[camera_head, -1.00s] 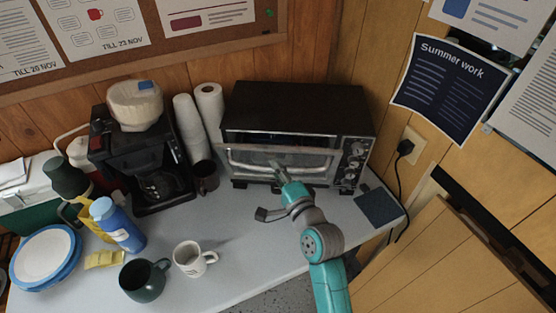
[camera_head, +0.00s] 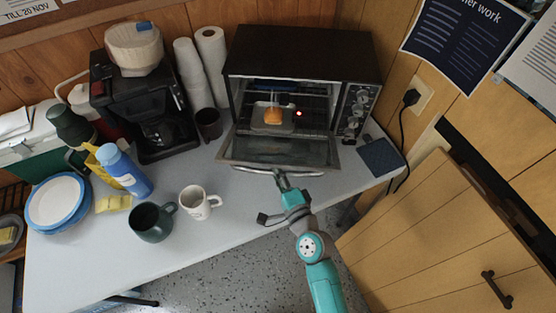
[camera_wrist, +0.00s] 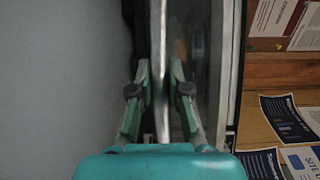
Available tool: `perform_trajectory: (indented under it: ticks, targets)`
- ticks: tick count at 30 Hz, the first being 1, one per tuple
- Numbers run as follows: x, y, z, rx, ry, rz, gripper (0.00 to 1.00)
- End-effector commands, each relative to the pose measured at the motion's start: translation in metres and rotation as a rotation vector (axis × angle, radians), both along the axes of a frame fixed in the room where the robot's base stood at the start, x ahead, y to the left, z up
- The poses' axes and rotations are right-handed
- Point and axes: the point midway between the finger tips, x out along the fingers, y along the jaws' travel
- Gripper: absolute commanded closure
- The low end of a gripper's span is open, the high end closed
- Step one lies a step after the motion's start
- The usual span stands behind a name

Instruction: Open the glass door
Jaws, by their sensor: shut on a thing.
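The toaster oven (camera_head: 300,52) stands at the back of the table. Its glass door (camera_head: 280,151) is swung down and lies nearly flat in front of the oven, with the inside showing. The door's metal handle bar (camera_head: 250,170) runs along its front edge. My gripper (camera_head: 281,178) is at the middle of this bar and is shut on it. In the wrist view the bar (camera_wrist: 159,50) runs between the two fingers (camera_wrist: 160,85), with the glass beside it. Inside the oven, an orange-brown food item (camera_head: 273,116) sits on a small tray on the rack.
A white mug (camera_head: 195,203), a dark green mug (camera_head: 152,222) and a blue bottle (camera_head: 122,170) stand left of my arm. A coffee maker (camera_head: 150,120) and a dark cup (camera_head: 209,124) are left of the oven. A dark mat (camera_head: 381,158) lies to the right.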

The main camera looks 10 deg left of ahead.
Motion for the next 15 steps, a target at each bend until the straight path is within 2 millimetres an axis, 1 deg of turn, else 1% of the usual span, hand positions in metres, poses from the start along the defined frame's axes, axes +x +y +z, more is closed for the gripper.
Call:
perform_trajectory:
  ticks: [1,6,15]
  targets:
    - [-0.001,0.000,-0.006,-0.002,0.002,0.000,1.00]
    - [-0.003,0.000,-0.020,-0.001,0.003,0.001,1.00]
    - [-0.004,0.000,-0.035,-0.002,0.001,0.001,1.00]
